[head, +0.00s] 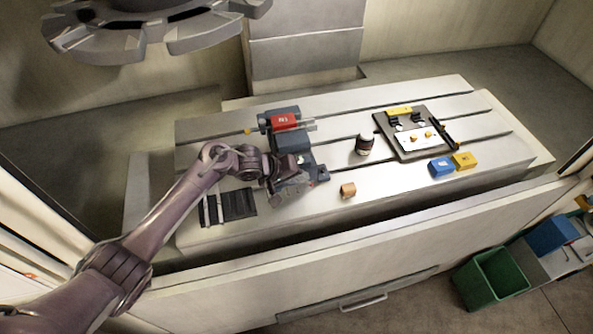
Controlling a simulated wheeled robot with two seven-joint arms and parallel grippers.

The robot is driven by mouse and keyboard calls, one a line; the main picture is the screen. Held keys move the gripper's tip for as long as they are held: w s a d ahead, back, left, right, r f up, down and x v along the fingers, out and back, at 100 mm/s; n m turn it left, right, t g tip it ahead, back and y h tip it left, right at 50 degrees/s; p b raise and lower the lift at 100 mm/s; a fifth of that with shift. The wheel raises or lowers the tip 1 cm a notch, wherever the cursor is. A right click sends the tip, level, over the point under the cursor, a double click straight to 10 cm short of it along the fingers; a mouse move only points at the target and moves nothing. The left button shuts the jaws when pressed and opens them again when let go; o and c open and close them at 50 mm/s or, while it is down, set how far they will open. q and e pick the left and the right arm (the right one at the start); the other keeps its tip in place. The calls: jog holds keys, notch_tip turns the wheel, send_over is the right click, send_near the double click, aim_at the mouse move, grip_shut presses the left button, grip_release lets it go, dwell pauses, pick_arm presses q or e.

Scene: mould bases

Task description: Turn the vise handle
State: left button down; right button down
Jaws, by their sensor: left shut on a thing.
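The vise (292,141) is a dark blue-grey block on the slotted metal table, left of its middle. A red block (285,121) sits at its far end. My left gripper (297,181) is at the near end of the vise, where the handle would be. It is shut, and my wrist and the gripper cover most of that end, so the handle itself cannot be made out clearly. My right gripper is not in view.
A dark fixture plate (439,152), a blue block (441,167) and a yellow block (465,160) are at the right. A dark, white-banded cylinder (364,145) and an orange-brown piece (347,190) stand nearer. A tool carousel (140,30) hangs overhead.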

pick_arm(q)
jog(key=shift+f, duration=0.1)
dwell(0.3)
jog(key=c, duration=1.3)
grip_release()
jog(key=b+v, duration=0.1)
jog(key=v, duration=0.7)
jog(key=shift+d+f, duration=0.1)
jog(key=shift+d, duration=0.1)
jog(key=shift+c, duration=0.3)
